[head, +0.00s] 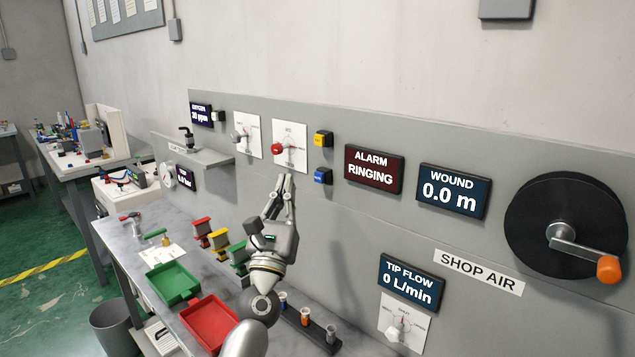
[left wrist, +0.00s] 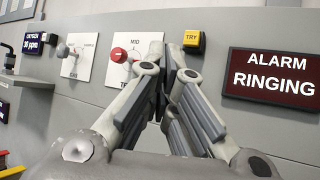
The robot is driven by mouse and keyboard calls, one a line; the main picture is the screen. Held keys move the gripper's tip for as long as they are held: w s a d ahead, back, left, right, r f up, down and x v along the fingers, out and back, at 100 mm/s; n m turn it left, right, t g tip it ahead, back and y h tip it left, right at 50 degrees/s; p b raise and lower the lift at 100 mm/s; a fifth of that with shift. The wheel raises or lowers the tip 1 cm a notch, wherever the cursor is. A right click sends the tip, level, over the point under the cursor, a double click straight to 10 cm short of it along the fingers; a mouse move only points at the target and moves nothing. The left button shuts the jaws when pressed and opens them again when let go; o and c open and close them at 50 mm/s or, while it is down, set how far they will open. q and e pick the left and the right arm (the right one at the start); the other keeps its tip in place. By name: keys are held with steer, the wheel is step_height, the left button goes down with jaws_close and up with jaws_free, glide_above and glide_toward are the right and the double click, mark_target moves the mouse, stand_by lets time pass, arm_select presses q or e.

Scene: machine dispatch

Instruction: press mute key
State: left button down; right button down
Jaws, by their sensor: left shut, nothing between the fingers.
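A blue key (head: 323,176) sits on the grey wall panel, under a yellow key (head: 323,139); its small label is too small to read. The yellow key reads TRY in the left wrist view (left wrist: 193,41). The dark red display (head: 373,169) to their right reads ALARM RINGING, also in the left wrist view (left wrist: 272,78). My left gripper (head: 285,179) is shut and empty, pointing up below the red-knobbed dial. In the head picture its tips are left of the blue key. In the left wrist view my gripper (left wrist: 164,48) hides the blue key. My right gripper is not in view.
Dials with a red knob (head: 277,149) and a grey knob (head: 238,135) are near the tips. A WOUND display (head: 453,191) and hose reel (head: 540,215) are at right. Below stand a green tray (head: 172,281), a red tray (head: 210,325) and a rack of vials (head: 318,333).

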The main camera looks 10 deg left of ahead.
mark_target(319, 177)
arm_select(q)
steer(key=shift+y, duration=0.3)
steer(key=shift+w+d+b, duration=0.45)
steer(key=shift+w+d, duration=0.1)
steer(key=shift+w, duration=0.25)
steer(key=shift+w+d+b, duration=0.5)
steer(key=shift+w, duration=0.3)
steer(key=shift+w+d+b, duration=0.45)
steer(key=shift+w+d, duration=0.1)
steer(key=shift+w, duration=0.25)
steer(key=shift+w+d+b, duration=0.25)
steer(key=shift+w+b, duration=0.1)
steer(key=shift+b, duration=0.05)
